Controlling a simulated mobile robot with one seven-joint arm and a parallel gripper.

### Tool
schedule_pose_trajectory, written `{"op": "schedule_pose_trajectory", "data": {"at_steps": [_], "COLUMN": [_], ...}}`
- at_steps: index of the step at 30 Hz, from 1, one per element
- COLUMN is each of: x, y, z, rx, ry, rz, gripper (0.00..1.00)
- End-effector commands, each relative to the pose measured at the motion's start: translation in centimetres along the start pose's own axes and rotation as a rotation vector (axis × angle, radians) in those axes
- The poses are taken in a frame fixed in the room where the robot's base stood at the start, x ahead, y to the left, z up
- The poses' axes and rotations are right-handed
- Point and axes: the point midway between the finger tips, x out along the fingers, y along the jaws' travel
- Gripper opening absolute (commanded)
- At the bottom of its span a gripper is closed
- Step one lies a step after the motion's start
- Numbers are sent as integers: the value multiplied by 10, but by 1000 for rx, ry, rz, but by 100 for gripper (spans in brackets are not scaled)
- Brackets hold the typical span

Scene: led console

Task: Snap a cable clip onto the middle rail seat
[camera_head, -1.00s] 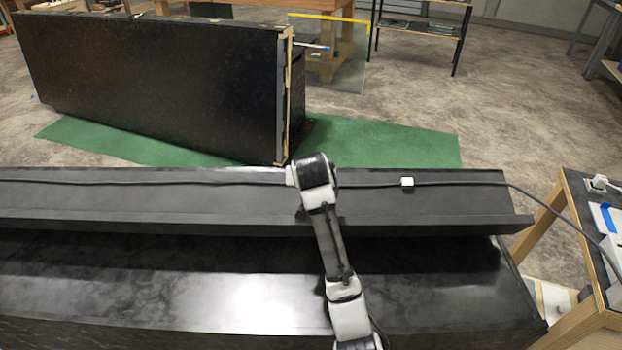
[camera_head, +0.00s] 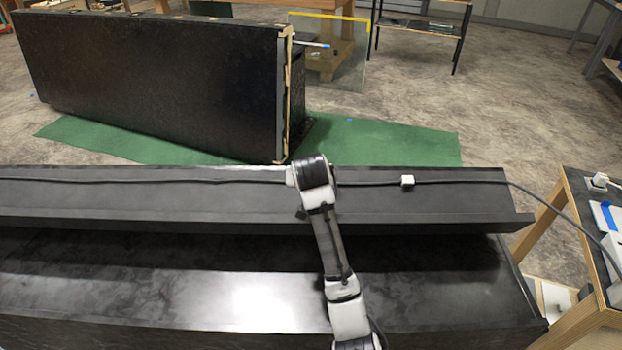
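A black cable (camera_head: 450,183) runs along the back ledge of the dark console (camera_head: 150,205). A small white clip (camera_head: 407,181) sits on the cable line to the right of my arm. My arm reaches from the front over the console, and its end lies over the cable line near the middle of the ledge. My own wrist hides the gripper's fingers, any clip in them, and the middle rail seat beneath. I cannot tell whether the gripper touches the cable or the ledge.
A wooden-edged side table (camera_head: 580,230) stands at the right, with a white plug (camera_head: 599,181) and a blue-and-white item (camera_head: 607,217) on it. The cable curves down to it. A large black panel (camera_head: 150,80) stands on a green mat (camera_head: 400,142) behind the console.

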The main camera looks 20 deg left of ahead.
Motion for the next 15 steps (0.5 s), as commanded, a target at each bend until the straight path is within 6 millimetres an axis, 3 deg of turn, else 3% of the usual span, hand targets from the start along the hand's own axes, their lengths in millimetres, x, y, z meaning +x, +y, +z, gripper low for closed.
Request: {"op": "schedule_pose_trajectory", "data": {"at_steps": [15], "x": [6], "y": [0], "z": [3], "rx": [0], "ry": [-1], "rz": [0], "gripper": [5]}}
